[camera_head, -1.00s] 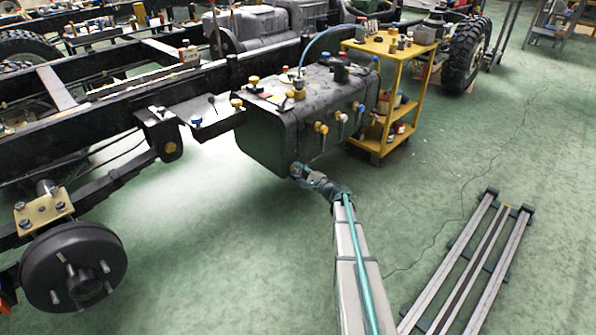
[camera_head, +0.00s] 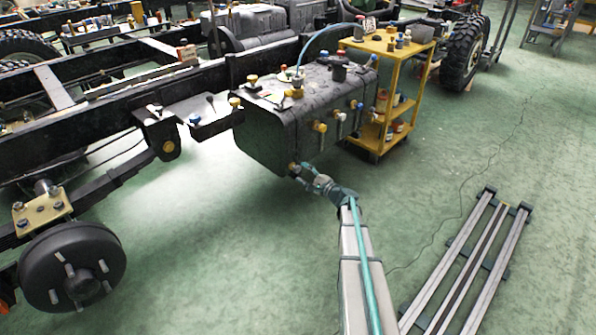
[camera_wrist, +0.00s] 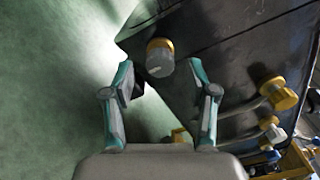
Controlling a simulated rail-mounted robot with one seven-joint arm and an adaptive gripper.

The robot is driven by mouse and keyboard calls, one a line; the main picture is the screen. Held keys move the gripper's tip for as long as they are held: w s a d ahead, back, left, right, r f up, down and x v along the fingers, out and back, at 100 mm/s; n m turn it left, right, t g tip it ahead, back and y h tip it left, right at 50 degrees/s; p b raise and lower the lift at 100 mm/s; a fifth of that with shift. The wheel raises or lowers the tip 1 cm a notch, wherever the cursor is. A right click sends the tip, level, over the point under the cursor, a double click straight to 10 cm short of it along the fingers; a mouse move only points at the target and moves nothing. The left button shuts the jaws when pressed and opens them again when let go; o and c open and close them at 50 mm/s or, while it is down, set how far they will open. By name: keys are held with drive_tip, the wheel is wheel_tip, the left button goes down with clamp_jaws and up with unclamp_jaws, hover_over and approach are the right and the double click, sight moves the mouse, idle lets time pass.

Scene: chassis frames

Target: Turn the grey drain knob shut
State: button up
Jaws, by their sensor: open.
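The grey drain knob (camera_wrist: 158,66), with a yellow collar behind it, sticks out near the lower edge of the dark tank (camera_wrist: 225,62) in the wrist view. My gripper (camera_wrist: 161,77) is open, its two teal-edged fingers on either side of the knob's near end. I see no clear contact, and how deep the knob sits between the fingers is hard to tell. In the head view my gripper (camera_head: 298,172) is at the lower front corner of the tank (camera_head: 270,135). The knob is mostly hidden there.
Several yellow-based valves (camera_wrist: 279,94) with pale handles stick out of the tank face, right of my gripper in the wrist view. A yellow cart (camera_head: 398,95) stands right of the tank. Metal rails (camera_head: 465,265) lie on the floor at right. Open green floor (camera_head: 215,250) lies in front.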

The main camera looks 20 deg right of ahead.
drive_tip(key=v, duration=0.8)
drive_tip(key=s+a+f+n+g+y, duration=0.2)
drive_tip(key=s+a+f+n+g, duration=0.4)
drive_tip(key=s+a, duration=0.4)
drive_tip(key=s+a+f+n+g+y, duration=0.3)
drive_tip(key=s+a+f+n+g, duration=0.25)
drive_tip(key=s+a+g, duration=0.45)
drive_tip(key=s+a+f+n+g+h, duration=0.1)
drive_tip(key=s+a+g+h, duration=0.15)
drive_tip(key=s, duration=0.55)
drive_tip(key=s+a+f+n+g+h, duration=0.1)
drive_tip(key=s+a+f+n+g, duration=0.2)
drive_tip(key=s, duration=0.6)
drive_tip(key=s+a+r+n+g+h, duration=0.1)
drive_tip(key=s+r+n+g+h, duration=0.2)
drive_tip(key=s, duration=0.4)
drive_tip(key=s+a+n+g+h, duration=0.1)
drive_tip(key=s+a+g+h, duration=0.1)
drive_tip(key=s+g+h, duration=0.4)
drive_tip(key=s+r+t+p, duration=0.2)
drive_tip(key=r+p, duration=0.6)
drive_tip(key=p, duration=0.8)
drive_tip(key=s+r+t+y+p, duration=0.1)
drive_tip(key=r+t+p, duration=0.4)
drive_tip(key=p, duration=1.2)
wheel_tip(320, 180, up, 3)
drive_tip(key=shift+s+a, duration=0.2)
drive_tip(key=shift+s, duration=0.5)
